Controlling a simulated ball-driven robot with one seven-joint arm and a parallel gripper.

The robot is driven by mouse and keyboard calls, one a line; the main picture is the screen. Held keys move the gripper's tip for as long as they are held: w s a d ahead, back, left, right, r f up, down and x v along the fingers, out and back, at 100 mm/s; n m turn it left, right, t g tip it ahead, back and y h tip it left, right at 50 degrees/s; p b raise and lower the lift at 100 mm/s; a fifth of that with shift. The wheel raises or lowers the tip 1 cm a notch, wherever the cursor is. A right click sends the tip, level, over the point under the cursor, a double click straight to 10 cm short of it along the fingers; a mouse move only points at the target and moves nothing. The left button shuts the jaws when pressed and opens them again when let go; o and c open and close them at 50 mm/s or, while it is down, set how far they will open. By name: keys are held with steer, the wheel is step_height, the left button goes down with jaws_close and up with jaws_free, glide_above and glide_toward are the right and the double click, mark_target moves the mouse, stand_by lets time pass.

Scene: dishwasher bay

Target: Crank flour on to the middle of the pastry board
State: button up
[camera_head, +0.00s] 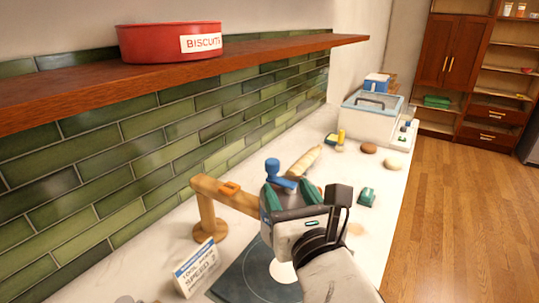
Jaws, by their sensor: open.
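My gripper (291,189) is open, its two teal fingertips apart, pointing away over the counter. A blue crank-like knob (272,166) shows just beyond and between the fingertips; I cannot tell whether they touch it. A wooden stand (205,215) with a horizontal arm carries an orange piece (229,187), and the arm runs behind my gripper. The flour holder itself is hidden or cannot be made out. The dark blue-grey pastry board (238,277) lies below, partly covered by my arm. A white patch (283,271) shows on it, perhaps flour.
A sign card (196,268) stands left of the board. A rolling pin (304,161), a green item (367,197) and brown and pale round lumps (393,163) lie beyond. A white box (369,122) stands at the far end. A shelf (270,48) with a red biscuit tin (160,43) overhangs the left.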

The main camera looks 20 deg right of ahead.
mark_target(274, 168)
steer(key=w, duration=0.3)
steer(key=w+d+p, duration=0.1)
steer(key=w, duration=0.6)
steer(key=shift+w+d+f+p, duration=0.2)
steer(key=shift+w+p, duration=0.2)
steer(key=shift+c, duration=0.5)
steer(key=c, duration=0.8)
